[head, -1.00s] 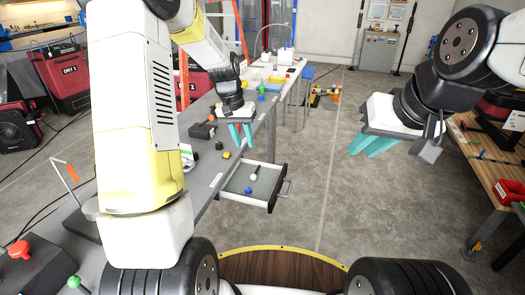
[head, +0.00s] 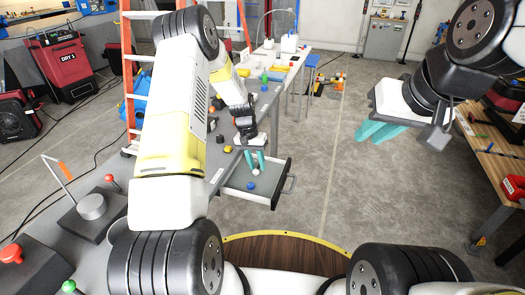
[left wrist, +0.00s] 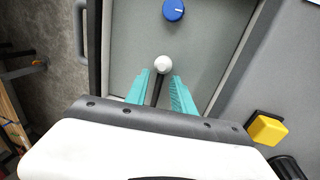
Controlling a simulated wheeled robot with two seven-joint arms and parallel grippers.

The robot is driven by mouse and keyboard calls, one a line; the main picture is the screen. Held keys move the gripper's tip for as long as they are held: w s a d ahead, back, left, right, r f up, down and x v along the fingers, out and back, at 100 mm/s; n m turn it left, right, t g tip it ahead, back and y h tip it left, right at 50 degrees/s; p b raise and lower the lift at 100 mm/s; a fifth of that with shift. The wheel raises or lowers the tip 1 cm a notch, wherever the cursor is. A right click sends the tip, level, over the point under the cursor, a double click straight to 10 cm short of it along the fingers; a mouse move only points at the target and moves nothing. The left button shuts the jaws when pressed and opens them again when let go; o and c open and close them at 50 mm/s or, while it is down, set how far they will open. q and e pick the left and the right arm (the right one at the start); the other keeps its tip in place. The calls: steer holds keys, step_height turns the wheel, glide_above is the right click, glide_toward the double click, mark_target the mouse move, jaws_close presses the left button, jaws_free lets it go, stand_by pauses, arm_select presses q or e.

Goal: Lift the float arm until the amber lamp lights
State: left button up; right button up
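A white ball on a dark rod (left wrist: 163,64) lies in an open grey drawer (left wrist: 120,30); it also shows in the head view (head: 257,170). My left gripper (left wrist: 160,90) is open over the drawer, with its teal fingers on either side of the rod; it also shows in the head view (head: 255,161). At the left of the head view, a grey round-topped device (head: 92,206) stands by a thin rod with an orange piece (head: 66,169). I cannot tell which part is the float arm, and I see no clear amber lamp. My right gripper (head: 381,131) hangs over bare floor, seemingly empty.
A blue knob-like piece (left wrist: 173,10) is in the drawer. A yellow block (left wrist: 267,130) lies on the bench beside it. Red-knobbed (head: 11,254) and green-knobbed (head: 69,286) controls stand at the lower left. A wooden bench (head: 485,150) is at the right. The middle floor is clear.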

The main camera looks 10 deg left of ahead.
arm_select(q)
steer(key=shift+f, duration=0.25)
steer(key=shift+d, duration=0.1)
steer(key=shift+c, duration=0.2)
jaws_close()
steer(key=shift+s+f, duration=0.1)
steer(key=shift+s, duration=0.15)
stand_by(0.8)
